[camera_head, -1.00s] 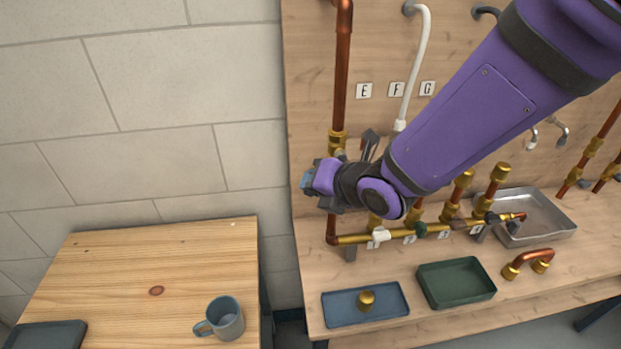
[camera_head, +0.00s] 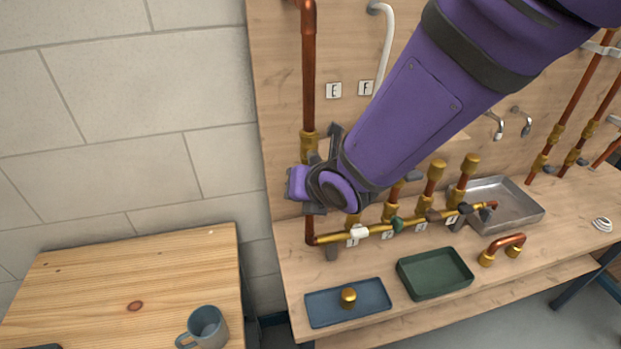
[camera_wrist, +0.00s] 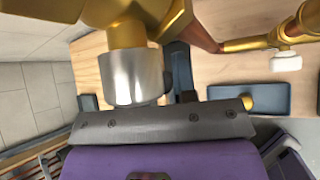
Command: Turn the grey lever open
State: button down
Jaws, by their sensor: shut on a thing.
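My gripper (camera_head: 322,165) is at the brass valve fitting (camera_head: 309,141) low on the copper riser at the left of the wooden board. In the wrist view, brass fittings (camera_wrist: 127,33) and a silver collar (camera_wrist: 135,78) stand close in front of the grey gripper bar (camera_wrist: 160,122). A dark grey bar (camera_wrist: 178,65) rises beside the collar; I cannot tell whether it is a finger or the lever. My gripper is shut on the grey lever, but the grip itself and the lever's angle are mostly hidden by my wrist and the fittings.
Below runs a brass manifold (camera_head: 376,230) with a white handle (camera_head: 359,232) and a green handle (camera_head: 398,224). A blue tray (camera_head: 325,309) holding a brass part (camera_head: 348,297), a green tray (camera_head: 435,284) and a metal tray (camera_head: 520,207) rest on the bench. A mug (camera_head: 207,325) stands on the left table.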

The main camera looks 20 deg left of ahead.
jog(key=c, duration=0.9)
grip_release()
jog(key=v, duration=1)
jog(key=shift+s+d+r, duration=0.15)
jog(key=shift+d+r, duration=0.1)
jog(key=shift+r, duration=0.05)
jog(key=shift+c, duration=0.3)
